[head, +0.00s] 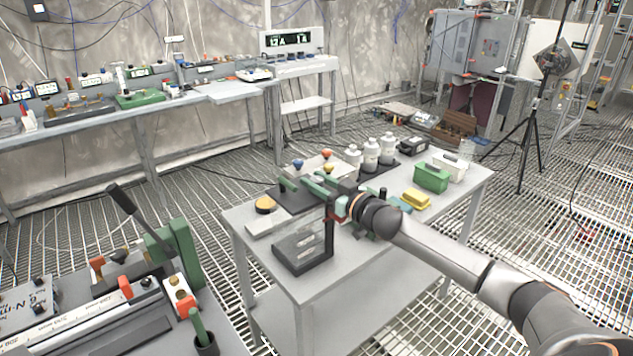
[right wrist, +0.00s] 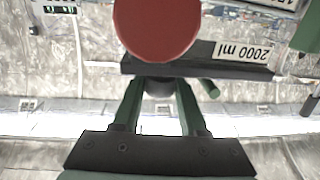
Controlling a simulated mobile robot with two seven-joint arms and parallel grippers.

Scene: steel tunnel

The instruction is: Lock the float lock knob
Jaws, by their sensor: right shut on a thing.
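A small apparatus with a dark top plate (head: 292,199) and a clear tank (head: 300,246) stands on the grey table's near left part. My right gripper (head: 318,186) reaches over its top from the right. In the right wrist view its two green fingers (right wrist: 158,90) are shut on a dark rounded knob (right wrist: 158,84), seen below a dark bar labelled "2000 ml" (right wrist: 243,52). A red disc (right wrist: 157,22) covers part of this bar. The wrist hides much of the apparatus in the head view, and I cannot read the knob's lock state. My left gripper is not in view.
The grey table (head: 375,262) also holds white bottles (head: 370,156), a green box (head: 431,177), a yellow block (head: 416,199) and an orange-topped puck (head: 265,204). A bench with a green lever press (head: 176,254) stands at the lower left. A tripod (head: 528,135) stands at the right.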

